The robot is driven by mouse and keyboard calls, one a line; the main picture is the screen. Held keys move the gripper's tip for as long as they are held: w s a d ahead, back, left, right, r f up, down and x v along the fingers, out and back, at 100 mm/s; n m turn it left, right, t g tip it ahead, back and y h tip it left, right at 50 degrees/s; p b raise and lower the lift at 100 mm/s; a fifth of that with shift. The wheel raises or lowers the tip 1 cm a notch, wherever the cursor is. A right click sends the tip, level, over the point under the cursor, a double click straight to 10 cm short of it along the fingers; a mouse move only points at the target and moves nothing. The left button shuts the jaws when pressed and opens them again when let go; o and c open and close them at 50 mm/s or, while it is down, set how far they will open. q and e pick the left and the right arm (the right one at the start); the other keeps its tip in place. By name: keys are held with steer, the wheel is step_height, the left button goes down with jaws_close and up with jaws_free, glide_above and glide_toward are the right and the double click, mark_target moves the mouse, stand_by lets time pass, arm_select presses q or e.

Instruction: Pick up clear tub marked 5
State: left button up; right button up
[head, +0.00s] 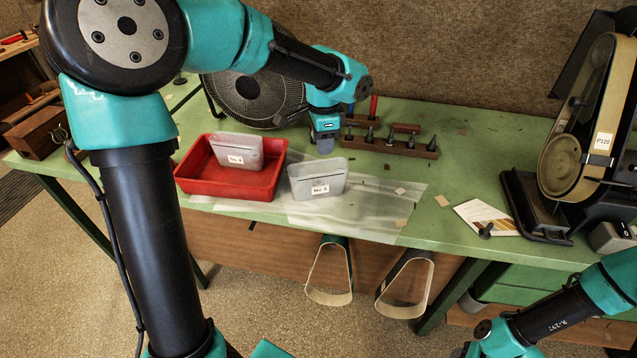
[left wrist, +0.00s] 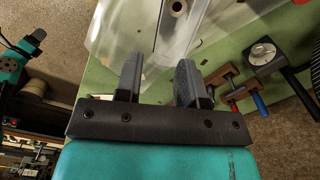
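A translucent clear tub (head: 318,180) with a small white label stands on a pale sheet on the green bench. The label's number is too small to read surely. A second clear tub (head: 237,151) with a similar label sits in the red tray (head: 225,189). My left gripper (head: 324,143) is above and behind the tub on the sheet, pointing down, apart from it. In the left wrist view the left gripper's two fingers (left wrist: 159,78) stand apart with nothing between them. Clear material shows beyond them. My right arm is at the lower right; its gripper is not seen.
A tool block (head: 390,146) with several bits stands behind the tubs. A round black fan (head: 253,96) is at the back left. A belt sander (head: 580,150) stands at right, near a paper card (head: 485,218). Belts (head: 330,272) hang below the front edge.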

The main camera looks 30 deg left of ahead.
arm_select(q)
glide_above(320, 188)
steer(key=f, duration=0.8)
steer(key=shift+w+d+f, duration=0.1)
steer(key=shift+d+f, duration=0.2)
steer(key=shift+f, duration=0.05)
steer(key=shift+a+f, duration=0.15)
steer(key=shift+f, duration=1.15)
steer(key=shift+a+f, duration=0.1)
steer(key=shift+f, duration=1.2)
jaws_close()
